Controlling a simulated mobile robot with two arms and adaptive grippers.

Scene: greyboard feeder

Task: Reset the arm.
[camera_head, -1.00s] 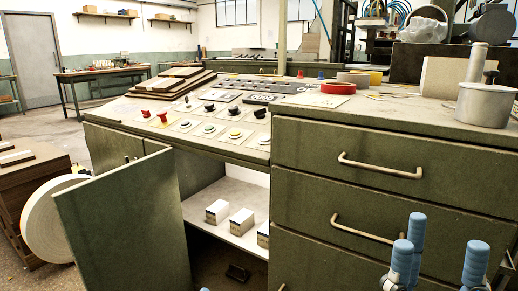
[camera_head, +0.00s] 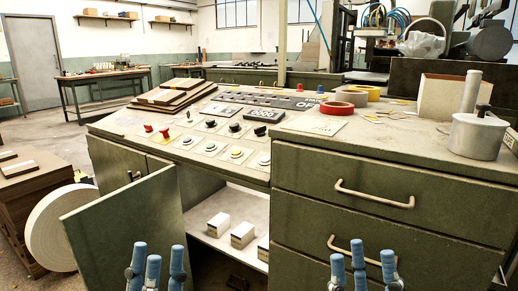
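My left gripper (camera_head: 157,262) is at the bottom edge, in front of the open green cabinet door (camera_head: 115,235). Its blue fingers point up and stand apart with nothing between them. My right gripper (camera_head: 363,262) is at the bottom edge, in front of the lower drawers (camera_head: 430,265) of the green cabinet. Its blue fingers also point up, apart and empty. Both wrists are cut off by the lower frame edge.
A sloped control panel (camera_head: 195,150) with buttons tops the cabinet. Small white boxes (camera_head: 243,234) sit on the shelf inside. A metal pot (camera_head: 477,137), a red tape roll (camera_head: 337,108) and a carton (camera_head: 440,100) stand on top. A large white roll (camera_head: 50,238) is at left.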

